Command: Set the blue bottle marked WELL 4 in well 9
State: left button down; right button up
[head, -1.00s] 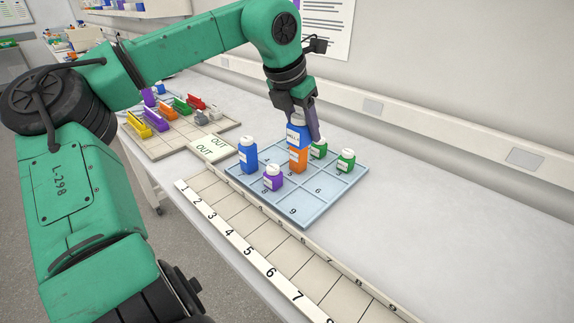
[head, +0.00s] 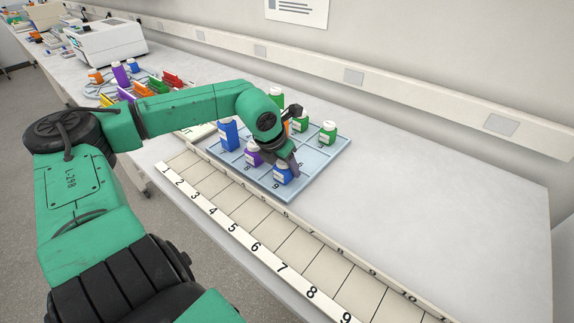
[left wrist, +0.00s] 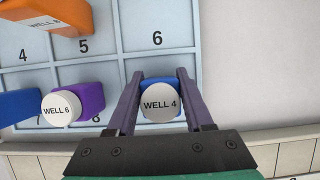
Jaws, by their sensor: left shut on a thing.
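The blue bottle marked WELL 4 (head: 283,175) is between the fingers of my left gripper (head: 288,163) at the near corner of the pale blue tray (head: 326,165). In the left wrist view, both fingers of the left gripper (left wrist: 160,95) close on the sides of this bottle (left wrist: 158,103), whose white cap reads WELL 4. The bottle is upright in or just over well 9, below well 6. I cannot tell whether its base touches the well floor. The right gripper is not in view.
A purple bottle (head: 252,155) stands in well 8, just left of the held bottle. Another blue bottle (head: 228,134), an orange bottle (left wrist: 50,15) and green bottles (head: 328,132) share the tray. A numbered strip (head: 255,247) runs along the front. The counter right of the tray is clear.

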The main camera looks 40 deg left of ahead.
pick_arm(q)
jog(key=shift+f, duration=0.2)
jog(key=shift+c, duration=1.4)
grip_release()
jog(key=shift+r, duration=0.2)
jog(key=shift+r, duration=0.1)
jog(key=shift+d+r, duration=0.15)
jog(key=shift+r, duration=0.1)
jog(key=b+v, duration=0.2)
jog(key=v, duration=0.9)
jog(key=shift+s+b, duration=0.15)
jog(key=shift+b, duration=0.25)
jog(key=shift+r, duration=0.25)
